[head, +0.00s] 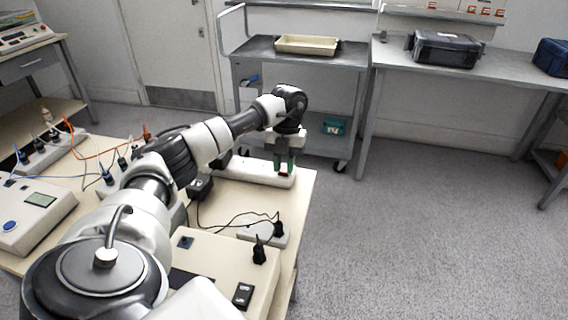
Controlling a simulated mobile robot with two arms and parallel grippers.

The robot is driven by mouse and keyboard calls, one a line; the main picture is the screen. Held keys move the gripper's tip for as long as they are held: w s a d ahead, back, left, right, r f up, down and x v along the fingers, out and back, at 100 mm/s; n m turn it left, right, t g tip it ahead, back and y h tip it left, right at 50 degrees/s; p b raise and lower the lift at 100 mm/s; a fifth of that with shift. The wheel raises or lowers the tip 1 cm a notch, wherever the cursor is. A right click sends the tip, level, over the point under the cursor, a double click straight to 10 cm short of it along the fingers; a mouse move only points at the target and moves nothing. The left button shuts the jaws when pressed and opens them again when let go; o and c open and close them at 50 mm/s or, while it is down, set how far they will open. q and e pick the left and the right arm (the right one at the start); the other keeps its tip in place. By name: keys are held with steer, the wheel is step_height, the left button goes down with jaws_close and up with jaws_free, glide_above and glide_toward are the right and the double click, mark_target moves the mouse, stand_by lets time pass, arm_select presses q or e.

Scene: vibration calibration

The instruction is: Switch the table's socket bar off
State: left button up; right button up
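The white socket bar (252,171) lies along the far edge of the cream table (308,178). A small red switch (284,176) shows near its right end. My arm hides part of the bar's left side. My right gripper is out of view.
A smaller white block with a black plug (278,229) and a cream instrument (222,262) stand nearer on the table. Black cables lie between. Another socket strip (50,152) with plugs is at left. A grey trolley (345,62) stands behind; the floor at right is clear.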

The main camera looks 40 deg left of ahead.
arm_select(q)
steer(key=o, duration=0.4)
steer(key=shift+o, duration=0.2)
steer(key=shift+w+r, duration=0.1)
steer(key=shift+r, duration=0.2)
steer(key=p+v, duration=0.1)
steer(key=v, duration=0.9)
steer(key=shift+p, duration=0.4)
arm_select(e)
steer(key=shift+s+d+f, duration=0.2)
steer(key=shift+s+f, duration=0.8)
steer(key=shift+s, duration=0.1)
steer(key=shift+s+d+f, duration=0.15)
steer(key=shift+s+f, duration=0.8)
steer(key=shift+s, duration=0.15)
arm_select(q)
steer(key=shift+a+r, duration=0.1)
steer(key=shift+r, duration=0.05)
